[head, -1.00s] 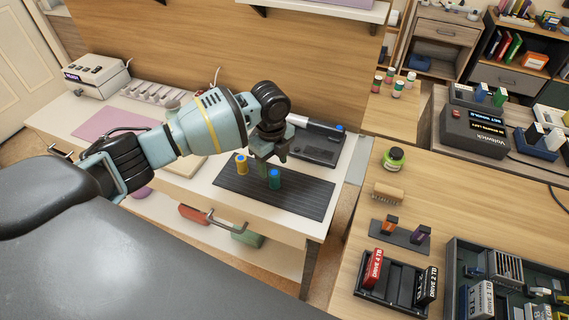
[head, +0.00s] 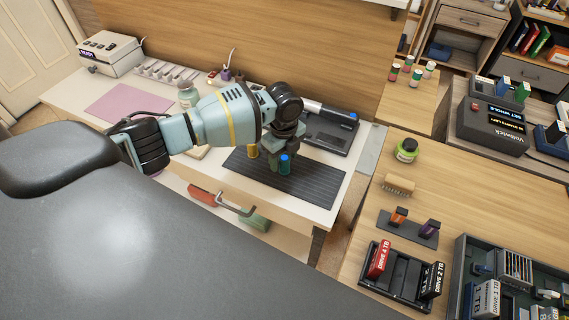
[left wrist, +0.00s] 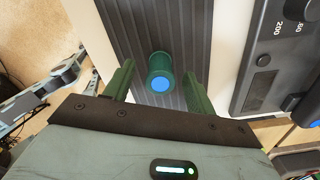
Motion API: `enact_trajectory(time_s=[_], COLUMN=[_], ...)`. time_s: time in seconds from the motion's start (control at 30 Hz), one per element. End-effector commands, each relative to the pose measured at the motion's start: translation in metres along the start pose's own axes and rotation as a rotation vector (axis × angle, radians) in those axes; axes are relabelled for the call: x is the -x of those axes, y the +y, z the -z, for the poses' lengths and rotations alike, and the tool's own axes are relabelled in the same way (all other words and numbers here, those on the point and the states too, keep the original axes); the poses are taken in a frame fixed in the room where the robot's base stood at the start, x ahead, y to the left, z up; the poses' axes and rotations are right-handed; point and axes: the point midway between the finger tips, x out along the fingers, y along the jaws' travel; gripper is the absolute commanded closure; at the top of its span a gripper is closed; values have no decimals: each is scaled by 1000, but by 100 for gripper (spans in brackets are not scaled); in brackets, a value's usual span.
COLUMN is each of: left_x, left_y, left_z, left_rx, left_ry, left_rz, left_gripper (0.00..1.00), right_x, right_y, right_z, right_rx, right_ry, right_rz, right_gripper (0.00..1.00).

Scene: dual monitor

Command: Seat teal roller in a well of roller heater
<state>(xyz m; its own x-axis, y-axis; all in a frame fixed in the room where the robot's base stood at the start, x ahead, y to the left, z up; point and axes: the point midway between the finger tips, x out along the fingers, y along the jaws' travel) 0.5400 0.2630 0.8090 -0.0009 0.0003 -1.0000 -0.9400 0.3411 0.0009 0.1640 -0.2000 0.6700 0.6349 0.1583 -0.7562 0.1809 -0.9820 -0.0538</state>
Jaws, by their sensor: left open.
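The teal roller (head: 285,165) with a blue top stands on the dark ribbed mat (head: 318,184) on the white table. In the left wrist view the roller (left wrist: 160,68) shows between the two green fingers of my left gripper (left wrist: 160,85), with a gap on each side. In the head view the left gripper (head: 277,160) points down at the roller and partly hides its surroundings. A white box (head: 110,52) with dark spots on its top stands at the table's far left; it may be the roller heater, but I cannot make out wells. My right gripper is not in view.
A yellow roller (head: 252,151) stands close to the left gripper. A black device (head: 325,137) with a dial lies behind the mat. A pale strip of slots (head: 165,73), a jar (head: 187,97) and a pink mat (head: 130,102) are to the left.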

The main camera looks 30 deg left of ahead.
Motion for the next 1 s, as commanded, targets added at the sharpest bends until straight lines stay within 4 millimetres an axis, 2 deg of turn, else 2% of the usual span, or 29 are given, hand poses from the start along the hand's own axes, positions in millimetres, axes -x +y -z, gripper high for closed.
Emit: enact_trajectory(time_s=[0.1, 0.2, 0.47, 0.8, 1.0], left_x=[-16, -22, -22, -22, -22], left_y=[0, 0, 0, 0, 0], left_z=[0, 0, 0, 0, 0], left_rx=[1, 1, 0, 1, 1], left_ry=[1, 1, 0, 0, 0], left_rz=[-2, 0, 1, 1, 1], left_gripper=[44, 44, 46, 90, 93], right_x=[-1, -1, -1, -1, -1], right_y=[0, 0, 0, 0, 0], right_z=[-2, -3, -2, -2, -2], right_rx=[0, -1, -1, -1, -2], right_ry=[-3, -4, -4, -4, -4], right_rz=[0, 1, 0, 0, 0], right_gripper=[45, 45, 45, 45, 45])
